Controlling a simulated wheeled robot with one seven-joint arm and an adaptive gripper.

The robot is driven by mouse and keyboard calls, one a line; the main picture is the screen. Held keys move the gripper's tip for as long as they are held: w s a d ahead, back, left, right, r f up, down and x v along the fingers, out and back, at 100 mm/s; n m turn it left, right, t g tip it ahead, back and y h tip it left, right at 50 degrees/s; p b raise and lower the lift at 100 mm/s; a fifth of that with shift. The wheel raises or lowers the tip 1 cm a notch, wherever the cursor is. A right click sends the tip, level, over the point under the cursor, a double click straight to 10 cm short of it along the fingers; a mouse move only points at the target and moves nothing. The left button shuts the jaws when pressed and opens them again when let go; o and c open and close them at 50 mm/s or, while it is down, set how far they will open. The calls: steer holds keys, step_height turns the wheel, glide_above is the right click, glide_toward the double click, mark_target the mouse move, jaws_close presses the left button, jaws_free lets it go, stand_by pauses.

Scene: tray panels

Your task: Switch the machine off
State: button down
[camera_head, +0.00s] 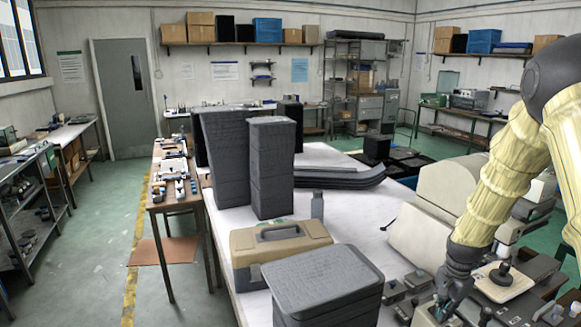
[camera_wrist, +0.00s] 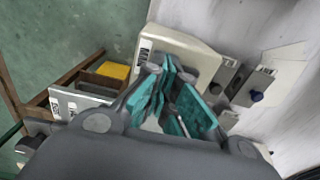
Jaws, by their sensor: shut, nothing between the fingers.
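Several small control panels stand at the lower right of the table in the head view. One is a cream panel with a black joystick-like knob (camera_head: 503,272); grey boxes with dark knobs (camera_head: 415,282) stand left of it. My gripper (camera_head: 441,308) points down among these panels, with teal fingers that are shut and empty. In the wrist view its fingers (camera_wrist: 177,112) hide part of a cream panel with a label (camera_wrist: 188,48). A pale box with a dark blue button (camera_wrist: 257,95) lies to their right. I cannot tell which control is the machine's off switch, or whether the fingers touch anything.
A beige toolbox (camera_head: 250,246) and a dark grey lidded crate (camera_head: 320,285) stand left of my gripper. Tall grey blocks (camera_head: 272,170) and a large cream machine casing (camera_head: 425,232) are farther back. A yellow block (camera_wrist: 114,70) sits in a wooden-edged frame.

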steer(key=shift+r, duration=0.1)
steer(key=shift+r+p, duration=2.7)
steer(key=shift+r, duration=0.75)
